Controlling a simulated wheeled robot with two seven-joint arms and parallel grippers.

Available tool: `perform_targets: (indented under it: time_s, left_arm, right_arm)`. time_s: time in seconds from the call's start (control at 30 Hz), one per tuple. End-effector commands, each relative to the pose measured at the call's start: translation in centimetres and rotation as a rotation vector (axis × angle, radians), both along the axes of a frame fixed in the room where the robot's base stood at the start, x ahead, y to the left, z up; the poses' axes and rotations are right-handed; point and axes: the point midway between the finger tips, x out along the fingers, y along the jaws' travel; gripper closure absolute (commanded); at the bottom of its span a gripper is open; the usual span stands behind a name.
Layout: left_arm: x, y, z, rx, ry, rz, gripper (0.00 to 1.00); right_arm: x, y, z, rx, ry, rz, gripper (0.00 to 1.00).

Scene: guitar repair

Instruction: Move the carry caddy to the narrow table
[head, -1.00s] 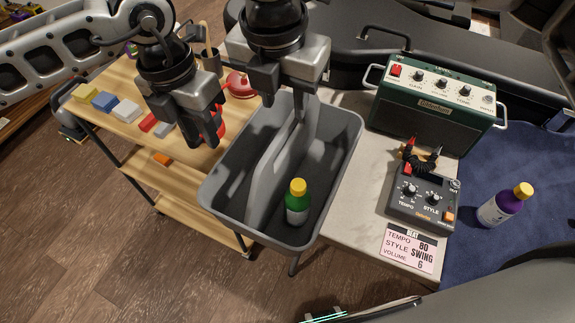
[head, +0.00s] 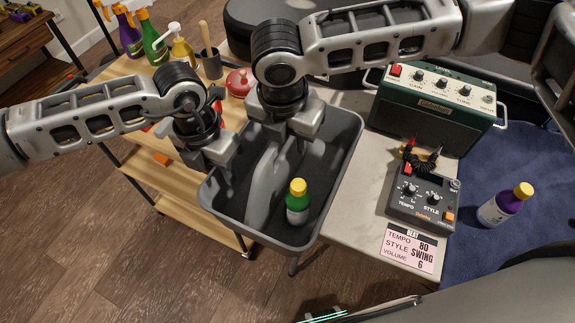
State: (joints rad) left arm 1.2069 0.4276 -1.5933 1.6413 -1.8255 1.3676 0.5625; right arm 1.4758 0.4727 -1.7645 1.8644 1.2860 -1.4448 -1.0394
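The grey carry caddy (head: 330,195) has a raised central handle (head: 265,190) and holds a green bottle with a yellow cap (head: 298,203). It is upright at the left end of the pale-topped table (head: 350,222); its underside is hidden, so I cannot tell how it is supported. My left gripper (head: 212,165) is at the caddy's left rim with its fingers spread. My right gripper (head: 287,125) is over the caddy's far part, by the handle, with fingers spread. Its fingertips are partly hidden, and I cannot tell if they touch the handle.
A green amplifier (head: 430,110), a pedal box (head: 423,195) and a pink card (head: 408,248) occupy the pale table. A wooden cart (head: 185,222) with spray bottles (head: 130,38) and a red round item (head: 239,83) stands left.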

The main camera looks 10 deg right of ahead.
Motion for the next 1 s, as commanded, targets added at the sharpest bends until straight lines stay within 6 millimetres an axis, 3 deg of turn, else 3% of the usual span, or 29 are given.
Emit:
perform_targets:
  time_s: [0.03,0.13,0.17,0.63,1.0]
  left_arm:
    - [0.0,0.0,0.0,0.000,0.000,0.000,0.72]
    - [0.0,0.0,0.0,0.000,0.000,0.000,1.00]
    - [0.0,0.0,0.0,-0.001,0.001,0.000,1.00]
    - [0.0,-0.2,0.7,-0.004,-0.001,-0.004,1.00]
    - [-0.1,-0.3,4.4,-0.007,-0.001,-0.007,1.00]
  right_arm:
    - [0.0,0.0,0.0,0.000,0.000,0.000,0.64]
    - [0.0,0.0,0.0,0.000,0.000,0.000,0.91]
    - [0.0,0.0,0.0,0.000,0.000,0.000,1.00]
    - [0.1,0.1,0.6,0.002,-0.002,-0.001,1.00]
    - [0.1,0.1,4.4,0.003,-0.003,-0.001,1.00]
